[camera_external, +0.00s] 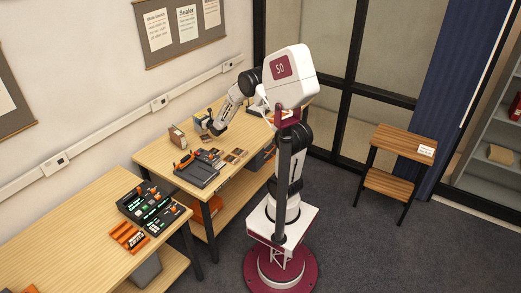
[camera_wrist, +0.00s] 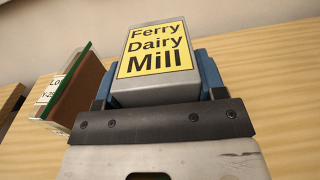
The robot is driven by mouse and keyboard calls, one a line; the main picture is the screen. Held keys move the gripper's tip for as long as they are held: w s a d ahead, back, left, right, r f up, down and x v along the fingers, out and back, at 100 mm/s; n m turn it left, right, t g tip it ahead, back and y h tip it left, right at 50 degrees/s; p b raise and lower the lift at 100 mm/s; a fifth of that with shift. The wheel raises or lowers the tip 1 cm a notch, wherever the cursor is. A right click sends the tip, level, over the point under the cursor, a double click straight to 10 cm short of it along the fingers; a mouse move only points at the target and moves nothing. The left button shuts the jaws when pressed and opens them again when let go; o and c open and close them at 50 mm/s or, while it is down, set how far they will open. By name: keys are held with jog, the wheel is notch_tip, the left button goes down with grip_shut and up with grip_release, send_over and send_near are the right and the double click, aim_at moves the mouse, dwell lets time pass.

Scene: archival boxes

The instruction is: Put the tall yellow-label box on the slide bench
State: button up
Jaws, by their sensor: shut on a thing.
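A grey box (camera_wrist: 155,86) with a yellow label reading "Ferry Dairy Mill" stands between the blue fingers of my gripper (camera_wrist: 160,88) in the wrist view. My gripper is shut on it. In the external view my gripper (camera_external: 214,127) is low over the far part of a light wooden table (camera_external: 160,152), and the box (camera_external: 200,122) shows small and pale beside it. I cannot tell whether the box touches the tabletop. No sign readable here names the slide bench; this table bears small dark squares (camera_external: 236,155) and a dark device (camera_external: 199,168).
A brown and green box (camera_wrist: 76,92) with a white label stands left of the held box; it also shows in the external view (camera_external: 177,137). A nearer table (camera_external: 95,225) holds control panels and an orange rack. A small two-step wooden stand (camera_external: 405,142) is at right.

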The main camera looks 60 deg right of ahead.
jog(key=w+d+f, duration=0.1)
jog(key=w+d, duration=0.1)
jog(key=w, duration=0.8)
jog(key=shift+w+d, duration=0.25)
jog(key=shift+d, duration=0.1)
jog(key=shift+w+d+f, duration=0.1)
jog(key=shift+w+f, duration=0.1)
jog(key=shift+f, duration=0.7)
jog(key=shift+w+f, duration=0.2)
jog(key=shift+f, duration=0.7)
jog(key=shift+f, duration=0.15)
jog(key=o, duration=1.2)
jog(key=shift+o, duration=0.2)
